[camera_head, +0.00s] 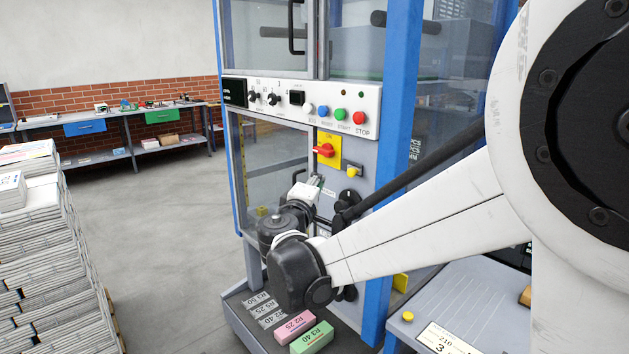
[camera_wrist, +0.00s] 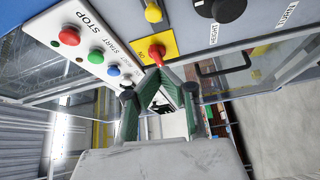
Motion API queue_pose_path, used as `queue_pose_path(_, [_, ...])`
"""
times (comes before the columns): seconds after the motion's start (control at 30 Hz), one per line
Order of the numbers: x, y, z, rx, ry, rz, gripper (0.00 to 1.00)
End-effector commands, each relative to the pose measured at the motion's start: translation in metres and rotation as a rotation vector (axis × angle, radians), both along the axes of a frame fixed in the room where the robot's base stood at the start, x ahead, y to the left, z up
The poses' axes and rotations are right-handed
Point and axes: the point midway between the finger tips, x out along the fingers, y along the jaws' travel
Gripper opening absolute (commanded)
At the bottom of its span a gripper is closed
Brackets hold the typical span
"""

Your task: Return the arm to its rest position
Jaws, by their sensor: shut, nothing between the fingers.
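My arm reaches from the right across the front of the blue-framed stacker machine (camera_head: 401,120). My gripper (camera_head: 318,181) is small in the head view, in front of the panel, just below the red rotary switch (camera_head: 324,150) on its yellow plate. In the wrist view my gripper (camera_wrist: 160,78) shows green fingers, shut and empty. Their tips appear close to the red switch (camera_wrist: 157,52); I cannot tell whether they touch it. The wrist and forearm hide part of the lower panel.
The control panel (camera_head: 270,97) has several coloured buttons and knobs. A black knob (camera_head: 348,197) sits right of my gripper. Pink (camera_head: 295,327) and green (camera_head: 312,338) blocks lie on a low tray below. Newspaper stacks (camera_head: 45,260) stand left. The floor (camera_head: 160,210) between is clear.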

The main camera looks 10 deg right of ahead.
Motion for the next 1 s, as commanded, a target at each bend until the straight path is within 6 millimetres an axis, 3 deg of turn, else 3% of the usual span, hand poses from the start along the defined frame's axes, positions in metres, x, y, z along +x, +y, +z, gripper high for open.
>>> queue_pose_path(0.3, [-0.001, -0.001, 0.0, 0.003, 0.001, -0.002, 0.0])
queue_pose_path(0.47, [-0.014, -0.022, 0.0, 0.063, 0.032, -0.028, 0.0])
queue_pose_path(0.7, [-0.067, -0.083, -0.011, 0.297, 0.142, -0.115, 0.0])
queue_pose_path(1.0, [-0.154, -0.131, -0.041, 0.62, 0.275, -0.212, 0.0])
